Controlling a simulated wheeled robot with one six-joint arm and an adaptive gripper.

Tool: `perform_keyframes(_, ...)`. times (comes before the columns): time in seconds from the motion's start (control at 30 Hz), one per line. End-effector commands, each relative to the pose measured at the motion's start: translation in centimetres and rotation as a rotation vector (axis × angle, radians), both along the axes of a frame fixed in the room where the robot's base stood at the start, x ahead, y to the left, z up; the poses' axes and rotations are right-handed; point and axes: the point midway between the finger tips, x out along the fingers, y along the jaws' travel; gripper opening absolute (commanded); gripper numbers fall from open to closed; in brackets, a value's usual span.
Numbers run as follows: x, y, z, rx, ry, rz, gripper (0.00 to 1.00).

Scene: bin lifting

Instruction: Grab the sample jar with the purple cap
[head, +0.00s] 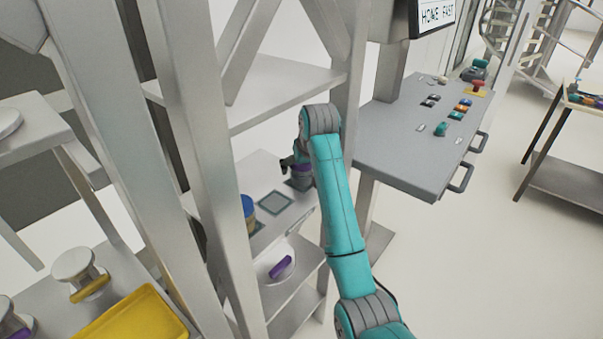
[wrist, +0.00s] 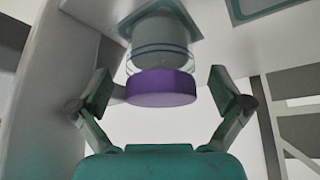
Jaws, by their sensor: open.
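The sample jar with the purple cap (wrist: 162,87) is between the two fingers of my gripper (wrist: 160,94) in the wrist view. Its clear body reaches toward a square pad on the shelf surface. My gripper is open, with a visible gap between each finger and the cap. In the head view, a bit of the purple cap (head: 302,168) shows beside my gripper (head: 293,164); the arm and fingers hide most of the jar.
A blue-capped jar (head: 248,206) stands on the same shelf, left of an empty square pad (head: 274,202). Grey rack posts (head: 190,130) stand close to the left. A control console (head: 415,150) is to the right. A yellow tray (head: 135,318) is at lower left.

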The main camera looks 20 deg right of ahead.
Motion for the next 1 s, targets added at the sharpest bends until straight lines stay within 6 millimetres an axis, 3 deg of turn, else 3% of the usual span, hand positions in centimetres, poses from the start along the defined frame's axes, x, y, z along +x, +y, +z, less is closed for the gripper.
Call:
perform_keyframes(0.07, 1.2, 0.1, 0.0, 0.0, 0.002, 0.0, 1.0)
perform_keyframes(0.2, 2.0, 0.1, -1.9, 0.0, 0.002, 0.0, 1.0)
perform_keyframes(0.57, 2.4, 0.1, -2.6, 0.0, -0.001, 0.0, 1.0)
perform_keyframes(0.87, 2.4, 0.1, -2.6, 0.0, 0.0, 0.0, 0.28)
perform_keyframes(1.0, 2.4, 0.1, -2.6, 0.0, -0.001, 0.0, 0.23)
